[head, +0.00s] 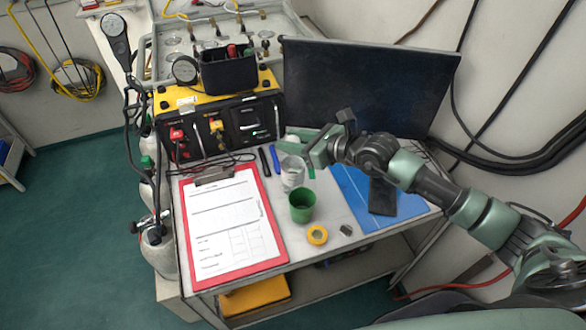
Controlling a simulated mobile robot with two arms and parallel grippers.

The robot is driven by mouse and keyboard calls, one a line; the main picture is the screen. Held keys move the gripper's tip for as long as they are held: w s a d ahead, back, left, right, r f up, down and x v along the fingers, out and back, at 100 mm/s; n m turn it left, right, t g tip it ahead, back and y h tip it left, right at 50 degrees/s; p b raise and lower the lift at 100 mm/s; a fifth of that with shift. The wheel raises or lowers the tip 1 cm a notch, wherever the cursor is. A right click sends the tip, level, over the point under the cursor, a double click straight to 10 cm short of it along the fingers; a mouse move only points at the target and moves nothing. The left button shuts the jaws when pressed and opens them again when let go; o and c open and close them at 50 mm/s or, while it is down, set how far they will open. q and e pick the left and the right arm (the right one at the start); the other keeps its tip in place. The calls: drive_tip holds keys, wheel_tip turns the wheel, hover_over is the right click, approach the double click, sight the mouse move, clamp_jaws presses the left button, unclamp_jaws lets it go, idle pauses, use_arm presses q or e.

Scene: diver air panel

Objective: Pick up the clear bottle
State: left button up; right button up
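A clear, whitish bottle (292,173) stands on the work table, behind a green cup (302,206). Its outline is faint, and its upper part is hard to make out against the things behind it. My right gripper (328,138) is above the table, up and to the right of the bottle in the picture. Its two fingers look spread apart, with nothing seen between them, and it does not appear to touch the bottle. My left gripper is out of view.
A red clipboard (279,248) lies left of the cup. Yellow tape (317,235) sits in front. Two pens (270,160) lie behind. A blue mat (350,188) with a dark device (382,196) is to the right. A yellow panel box (219,126) and dark monitor (370,85) stand behind.

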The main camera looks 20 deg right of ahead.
clamp_jaws()
drive_tip(key=shift+r, duration=0.1)
